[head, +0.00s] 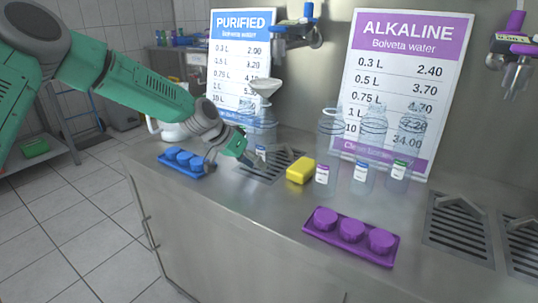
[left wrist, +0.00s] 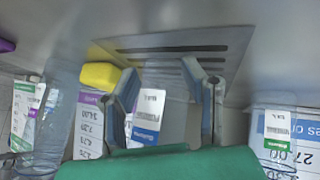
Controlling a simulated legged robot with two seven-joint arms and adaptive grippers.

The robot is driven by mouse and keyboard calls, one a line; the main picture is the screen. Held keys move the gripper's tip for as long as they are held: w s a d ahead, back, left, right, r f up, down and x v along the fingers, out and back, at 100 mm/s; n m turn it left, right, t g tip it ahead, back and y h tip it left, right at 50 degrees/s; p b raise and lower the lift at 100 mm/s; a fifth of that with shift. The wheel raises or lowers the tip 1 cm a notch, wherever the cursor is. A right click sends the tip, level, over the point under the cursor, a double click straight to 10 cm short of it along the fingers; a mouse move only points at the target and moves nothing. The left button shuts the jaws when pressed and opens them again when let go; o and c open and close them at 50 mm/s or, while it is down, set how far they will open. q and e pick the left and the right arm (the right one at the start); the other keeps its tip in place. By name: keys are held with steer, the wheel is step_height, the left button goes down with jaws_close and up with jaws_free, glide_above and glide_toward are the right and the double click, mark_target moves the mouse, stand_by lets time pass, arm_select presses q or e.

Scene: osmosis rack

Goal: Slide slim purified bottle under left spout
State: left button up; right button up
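A clear bottle (head: 261,152) with a small white label stands by the left drain grate (head: 250,176) at the back of the counter. In the left wrist view a bottle with a blue-and-white label (left wrist: 148,115) stands upright between the fingers of my left gripper (left wrist: 168,95). In the head view the left gripper (head: 244,155) is low, at the bottle's left side. The fingers flank the bottle; whether they press on it cannot be told. The left spout, with blue parts (head: 298,30), is high on the wall. My right gripper is not in view.
A yellow sponge (head: 300,170) lies right of the grate, beside several clear bottles (head: 323,150). A blue cap tray (head: 182,161) lies left, a purple cap tray (head: 351,236) in front. A funnel (head: 266,86) shows above the bottle. Another bottle with a green label (left wrist: 277,130) stands right in the wrist view.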

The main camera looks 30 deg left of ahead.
arm_select(q)
steer(key=shift+w+d+b, duration=0.1)
steer(key=shift+w+b, duration=0.7)
steer(key=shift+w, duration=2.95)
steer(key=shift+d, duration=0.1)
steer(key=shift+s+r+p, duration=0.15)
steer(key=shift+s+p, duration=0.35)
steer(key=shift+s, duration=0.8)
steer(key=shift+s+a+p, duration=0.15)
steer(key=shift+s+p, duration=0.65)
steer(key=shift+s, duration=0.7)
steer(key=shift+s+a+p, duration=0.15)
steer(key=shift+s+p, duration=0.6)
steer(key=shift+s, duration=1.4)
